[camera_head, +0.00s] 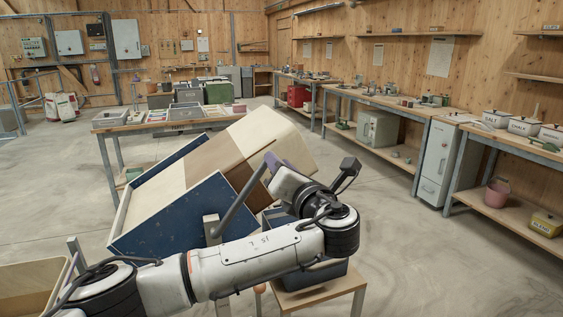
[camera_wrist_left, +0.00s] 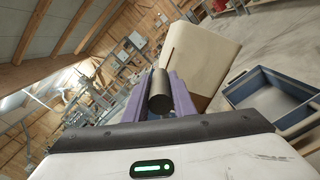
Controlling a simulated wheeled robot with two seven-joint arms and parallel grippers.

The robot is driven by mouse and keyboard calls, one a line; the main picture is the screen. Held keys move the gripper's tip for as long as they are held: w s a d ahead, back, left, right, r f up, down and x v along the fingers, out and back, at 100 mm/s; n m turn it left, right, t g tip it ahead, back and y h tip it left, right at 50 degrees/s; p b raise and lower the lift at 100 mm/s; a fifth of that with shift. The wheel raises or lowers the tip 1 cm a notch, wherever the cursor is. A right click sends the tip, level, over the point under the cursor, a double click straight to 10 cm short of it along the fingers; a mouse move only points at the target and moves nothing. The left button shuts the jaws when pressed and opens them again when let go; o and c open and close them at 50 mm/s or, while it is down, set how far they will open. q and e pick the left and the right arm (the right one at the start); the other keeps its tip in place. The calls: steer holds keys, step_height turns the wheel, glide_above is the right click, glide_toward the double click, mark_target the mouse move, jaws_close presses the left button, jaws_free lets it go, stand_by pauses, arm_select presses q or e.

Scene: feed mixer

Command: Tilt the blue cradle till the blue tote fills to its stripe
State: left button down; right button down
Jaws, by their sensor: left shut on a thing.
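The blue cradle (camera_head: 160,235) stands tilted in the middle of the head view, with a large cream and brown box-like body (camera_head: 265,135) set in it. A grey lever (camera_head: 238,203) rises along its near side. My left gripper (camera_head: 272,162) is at the lever's upper end; in the left wrist view its purple fingers are shut on a dark round handle (camera_wrist_left: 159,92). The blue tote (camera_head: 318,277) is mostly hidden behind my left arm. My right gripper is out of view.
A small wooden stand (camera_head: 310,296) is under the tote. A table with bins (camera_head: 165,127) stands behind the cradle. Workbenches (camera_head: 395,105) line the right wall. A wooden-rimmed bin (camera_head: 30,280) is at lower left. The floor to the right is clear.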

arm_select(q)
steer(key=shift+s+f, duration=0.1)
steer(key=shift+f, duration=0.5)
steer(key=c, duration=1.6)
jaws_free()
steer(key=shift+o, duration=0.6)
steer(key=shift+r, duration=0.15)
steer(key=shift+r, duration=0.1)
steer(key=b+v, duration=0.1)
steer(key=v, duration=0.9)
steer(key=shift+d, duration=0.15)
